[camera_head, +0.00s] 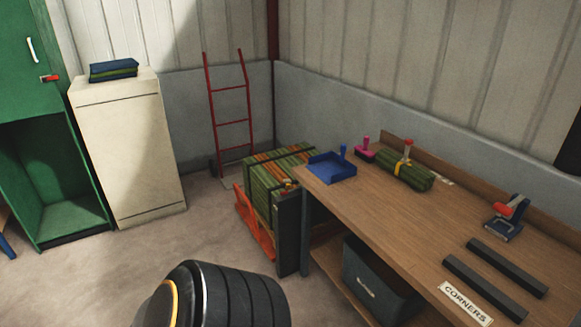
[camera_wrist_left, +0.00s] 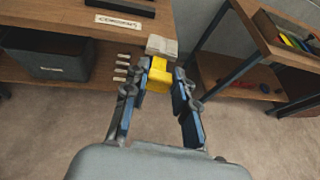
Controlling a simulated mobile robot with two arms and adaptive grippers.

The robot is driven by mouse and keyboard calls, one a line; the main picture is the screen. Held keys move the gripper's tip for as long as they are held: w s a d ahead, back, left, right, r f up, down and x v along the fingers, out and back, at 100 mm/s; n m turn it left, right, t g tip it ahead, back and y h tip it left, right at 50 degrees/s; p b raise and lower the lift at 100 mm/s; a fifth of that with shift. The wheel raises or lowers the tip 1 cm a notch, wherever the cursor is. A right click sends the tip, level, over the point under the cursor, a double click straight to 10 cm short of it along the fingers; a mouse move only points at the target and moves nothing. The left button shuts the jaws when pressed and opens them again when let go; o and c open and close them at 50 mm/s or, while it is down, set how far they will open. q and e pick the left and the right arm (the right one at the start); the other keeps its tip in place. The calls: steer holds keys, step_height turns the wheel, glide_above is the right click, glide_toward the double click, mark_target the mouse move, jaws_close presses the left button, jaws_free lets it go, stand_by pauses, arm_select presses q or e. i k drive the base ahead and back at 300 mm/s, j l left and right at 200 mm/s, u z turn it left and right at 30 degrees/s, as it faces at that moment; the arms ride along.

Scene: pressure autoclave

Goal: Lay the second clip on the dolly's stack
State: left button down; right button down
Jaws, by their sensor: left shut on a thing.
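My left gripper (camera_wrist_left: 157,85) is in the left wrist view, its blue-padded fingers shut on a yellow clip (camera_wrist_left: 157,74). The clip is held in front of the lower shelf and above the floor. The right gripper is not in view.
The wooden workbench (camera_head: 400,232) holds a blue tray (camera_head: 331,167), a strapped green bundle (camera_head: 405,175), a clamp tool (camera_head: 508,215) and dark bars (camera_head: 492,280). A grey bin (camera_head: 380,282) sits beneath. A cream cabinet (camera_head: 132,150) stands left; the floor between is clear.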

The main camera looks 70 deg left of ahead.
mark_target(278, 176)
steer(key=j+u, duration=0.45)
steer(key=i+j+u, duration=0.2)
steer(key=j+u, duration=0.2)
steer(key=j, duration=0.15)
